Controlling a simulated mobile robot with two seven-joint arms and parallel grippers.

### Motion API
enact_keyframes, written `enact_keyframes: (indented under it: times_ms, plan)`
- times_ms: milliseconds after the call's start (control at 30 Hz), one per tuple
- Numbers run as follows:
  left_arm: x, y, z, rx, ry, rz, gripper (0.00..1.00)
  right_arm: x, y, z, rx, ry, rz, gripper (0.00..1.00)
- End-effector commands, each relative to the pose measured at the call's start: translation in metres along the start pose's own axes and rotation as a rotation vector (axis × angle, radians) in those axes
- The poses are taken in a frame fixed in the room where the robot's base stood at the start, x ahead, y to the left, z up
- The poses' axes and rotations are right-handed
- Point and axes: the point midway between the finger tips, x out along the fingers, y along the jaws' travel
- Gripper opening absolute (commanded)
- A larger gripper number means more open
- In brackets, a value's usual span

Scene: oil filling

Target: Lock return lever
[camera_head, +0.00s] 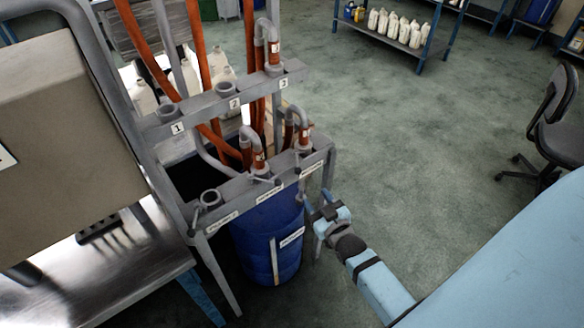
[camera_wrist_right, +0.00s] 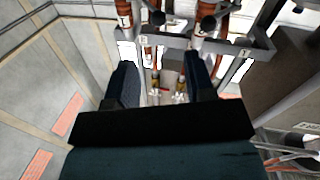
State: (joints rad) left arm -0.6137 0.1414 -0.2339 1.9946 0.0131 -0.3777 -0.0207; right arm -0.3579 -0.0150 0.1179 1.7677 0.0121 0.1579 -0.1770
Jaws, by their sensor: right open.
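A grey metal rack (camera_head: 239,184) has a lower bar with several white labels, too small to read surely. Small grey levers sit by the pipe fittings on this bar. A grey lever (camera_head: 301,188) hangs at the bar's right part, but I cannot tell surely whether it is the return lever or how it is set. My right gripper (camera_head: 317,207) is just below and right of the bar's right end, close to that lever; contact cannot be told. In the wrist view its two dark fingers (camera_wrist_right: 162,84) are apart with nothing held between them. My left gripper is not in view.
A blue barrel (camera_head: 262,240) stands under the rack, left of my right gripper. Orange hoses (camera_head: 198,45) rise from the rack's fittings. A metal table (camera_head: 100,270) is at left. A shelf with white bottles (camera_head: 400,30) and a chair (camera_head: 556,125) stand farther off. Floor between is clear.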

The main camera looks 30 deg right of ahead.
Motion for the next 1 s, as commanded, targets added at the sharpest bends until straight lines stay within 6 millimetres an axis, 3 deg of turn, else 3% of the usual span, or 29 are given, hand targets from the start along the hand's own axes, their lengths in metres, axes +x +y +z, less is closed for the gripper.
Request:
enact_keyframes:
  times_ms: [167, 700, 1000]
  plan:
    - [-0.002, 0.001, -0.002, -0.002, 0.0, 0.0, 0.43, 0.015, 0.001, -0.002, -0.001, 0.005, 0.002, 0.49]
    - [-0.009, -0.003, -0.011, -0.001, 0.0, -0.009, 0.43, 0.12, 0.001, -0.002, -0.001, 0.003, 0.001, 0.49]
    - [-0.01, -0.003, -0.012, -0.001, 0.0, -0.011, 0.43, 0.138, 0.001, -0.001, -0.001, 0.003, 0.001, 0.49]
